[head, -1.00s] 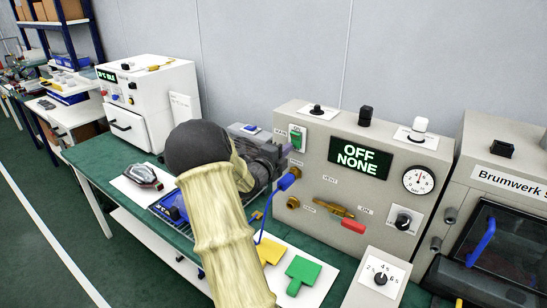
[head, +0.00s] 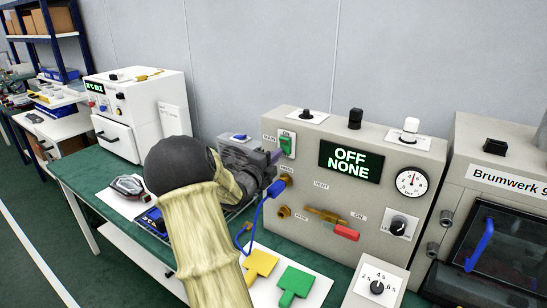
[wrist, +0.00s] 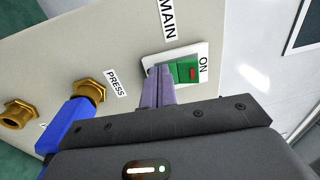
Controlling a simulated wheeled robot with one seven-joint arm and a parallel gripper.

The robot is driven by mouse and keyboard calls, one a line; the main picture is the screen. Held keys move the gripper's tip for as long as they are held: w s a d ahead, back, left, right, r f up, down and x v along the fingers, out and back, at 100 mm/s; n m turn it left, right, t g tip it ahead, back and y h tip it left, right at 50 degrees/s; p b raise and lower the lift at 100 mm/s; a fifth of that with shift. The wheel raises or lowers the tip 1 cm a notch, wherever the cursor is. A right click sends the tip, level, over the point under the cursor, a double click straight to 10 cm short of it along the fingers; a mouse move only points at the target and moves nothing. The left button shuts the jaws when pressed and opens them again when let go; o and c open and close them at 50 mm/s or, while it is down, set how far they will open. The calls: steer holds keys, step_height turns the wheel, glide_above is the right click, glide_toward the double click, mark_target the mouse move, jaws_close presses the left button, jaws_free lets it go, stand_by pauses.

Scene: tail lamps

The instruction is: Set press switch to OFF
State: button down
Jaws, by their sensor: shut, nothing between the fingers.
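A green rocker switch (head: 287,145) sits in a white plate at the upper left of the beige panel (head: 310,205). In the wrist view the rocker (wrist: 188,72) has a red mark near its ON end, and the word MAIN stands beside the plate. My gripper (wrist: 160,76) is shut, its purple fingers empty, with the tips at the rocker's end away from ON. I cannot tell if they press on it. A PRESS label (wrist: 116,83) stands near a brass fitting (wrist: 90,91) with a blue plug. The display (head: 350,161) reads OFF NONE.
The blue plug (head: 275,188) and its cable are close below my gripper. A valve with a red handle (head: 346,233), a gauge (head: 411,182) and a knob (head: 398,226) are on the panel. Yellow (head: 260,264) and green (head: 296,283) pieces lie in front.

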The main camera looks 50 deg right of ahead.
steer(key=a+f+b, duration=0.1)
steer(key=a+b, duration=0.2)
steer(key=a, duration=1)
steer(key=shift+s+a+b, duration=0.35)
steer(key=shift+s+a, duration=0.05)
steer(key=shift+s, duration=0.05)
steer(key=shift+w+f, duration=0.1)
steer(key=shift+f, duration=0.05)
